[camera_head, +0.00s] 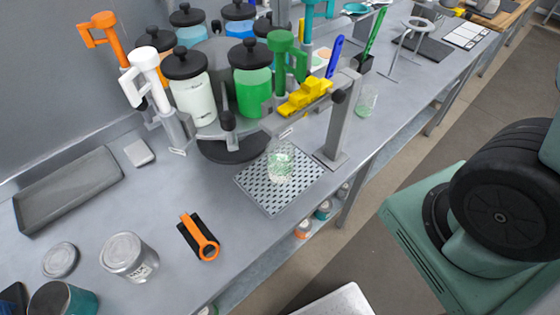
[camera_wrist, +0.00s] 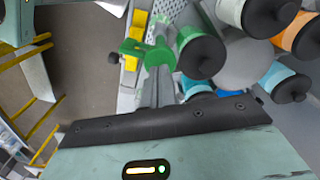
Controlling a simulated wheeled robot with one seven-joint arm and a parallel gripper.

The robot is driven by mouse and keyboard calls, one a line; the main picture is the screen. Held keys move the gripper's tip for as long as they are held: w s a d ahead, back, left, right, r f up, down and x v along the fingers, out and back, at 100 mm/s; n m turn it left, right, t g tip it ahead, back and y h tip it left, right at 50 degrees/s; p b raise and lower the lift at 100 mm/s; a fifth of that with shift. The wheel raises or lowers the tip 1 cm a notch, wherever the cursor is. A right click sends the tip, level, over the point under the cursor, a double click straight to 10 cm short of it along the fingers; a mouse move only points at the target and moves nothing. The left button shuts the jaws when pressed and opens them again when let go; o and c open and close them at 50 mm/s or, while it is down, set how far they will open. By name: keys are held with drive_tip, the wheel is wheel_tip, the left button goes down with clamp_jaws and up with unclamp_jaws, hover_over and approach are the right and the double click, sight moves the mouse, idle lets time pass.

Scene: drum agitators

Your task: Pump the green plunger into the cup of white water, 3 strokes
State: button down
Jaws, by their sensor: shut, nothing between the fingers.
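The green plunger (camera_head: 283,42) stands upright on the agitator rack beside a jar of green liquid (camera_head: 252,92). Its green handle also shows in the wrist view (camera_wrist: 158,52). A clear cup (camera_head: 280,160) with pale contents stands on the perforated drip tray (camera_head: 268,198) below the yellow part. Whether the contents are white or green-tinted is hard to tell. My gripper (camera_wrist: 158,78) shows in the wrist view, shut and empty, with its grey fingers just in front of the green handle. Contact cannot be told. The gripper is out of the head view.
A yellow part (camera_head: 305,96) sits on a grey stand (camera_head: 337,135) beside the tray. A white plunger (camera_head: 146,66), an orange plunger (camera_head: 103,22) and a white jar (camera_head: 193,97) stand to the left. An orange-handled tool (camera_head: 201,240) lies on the front bench.

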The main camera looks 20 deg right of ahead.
idle(0.3)
wheel_tip(320, 180, up, 6)
drive_tip(key=p, duration=0.5)
drive_tip(key=shift+f, duration=0.1)
idle(0.4)
drive_tip(key=s+a+f+n+b, duration=0.1)
drive_tip(key=s+f+n+b, duration=0.1)
drive_tip(key=f, duration=0.2)
drive_tip(key=s+a+f+n+b, duration=0.2)
drive_tip(key=s+f+b, duration=0.1)
drive_tip(key=f, duration=0.1)
drive_tip(key=s+a+f+n+b, duration=0.2)
drive_tip(key=f, duration=0.3)
drive_tip(key=shift+s+b, duration=0.3)
drive_tip(key=s+a+f+n+b, duration=0.1)
drive_tip(key=s+f+n+b, duration=0.7)
drive_tip(key=f, duration=0.7)
drive_tip(key=s+n, duration=0.2)
drive_tip(key=s, duration=0.2)
drive_tip(key=shift+s+a+f+y, duration=0.15)
drive_tip(key=shift+s+f+y, duration=0.05)
drive_tip(key=shift+s+y, duration=0.1)
